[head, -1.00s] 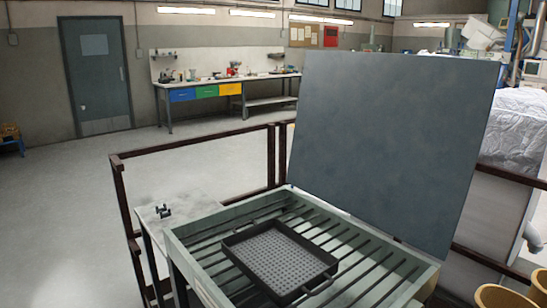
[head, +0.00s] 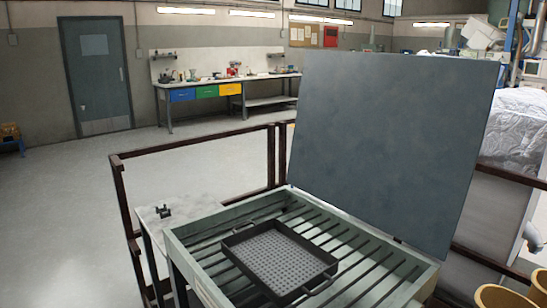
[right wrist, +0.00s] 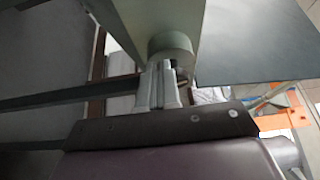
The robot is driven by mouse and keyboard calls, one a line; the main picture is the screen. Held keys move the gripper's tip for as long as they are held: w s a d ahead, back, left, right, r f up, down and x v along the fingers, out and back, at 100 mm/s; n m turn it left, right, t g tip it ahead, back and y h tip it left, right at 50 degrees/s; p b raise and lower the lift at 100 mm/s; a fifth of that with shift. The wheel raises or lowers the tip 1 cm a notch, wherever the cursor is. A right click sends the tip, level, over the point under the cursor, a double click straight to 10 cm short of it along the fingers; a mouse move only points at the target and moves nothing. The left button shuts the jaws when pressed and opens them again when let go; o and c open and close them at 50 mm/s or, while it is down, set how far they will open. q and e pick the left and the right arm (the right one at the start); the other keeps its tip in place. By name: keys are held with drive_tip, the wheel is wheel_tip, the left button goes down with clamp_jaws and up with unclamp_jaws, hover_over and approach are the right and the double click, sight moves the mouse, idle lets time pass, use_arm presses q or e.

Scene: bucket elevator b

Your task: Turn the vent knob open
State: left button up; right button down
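A round grey-green knob-like cylinder (right wrist: 172,48) shows at the top middle of the right wrist view, against a pale green metal body (right wrist: 150,22). I take it for the vent knob, though its turn position cannot be read. My right gripper (right wrist: 163,66) has its pale fingers close together, with their tips at the cylinder's lower edge. Whether they touch it or pinch a part of it is unclear. In the head view, the pale green slatted grill box (head: 205,290) stands with its large grey lid (head: 395,150) raised. Neither gripper shows in the head view.
A black perforated tray (head: 280,262) lies on the slats. A small side shelf (head: 185,207) on the left carries a small black item (head: 163,211). Brown rails (head: 195,143) run behind the box. Yellow round containers (head: 500,297) stand at the lower right. The floor on the left is clear.

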drive_tip(key=shift+f, duration=0.1)
idle(0.4)
drive_tip(key=s+d+p, duration=0.1)
drive_tip(key=s+d, duration=0.2)
drive_tip(key=s, duration=0.2)
drive_tip(key=shift+d+f, duration=0.15)
drive_tip(key=w+a+r+p, duration=0.2)
drive_tip(key=w+a+r, duration=0.1)
drive_tip(key=w, duration=0.2)
drive_tip(key=shift+a+r+p, duration=0.2)
drive_tip(key=shift+p, duration=0.2)
idle(0.4)
drive_tip(key=shift+d, duration=0.1)
idle(0.4)
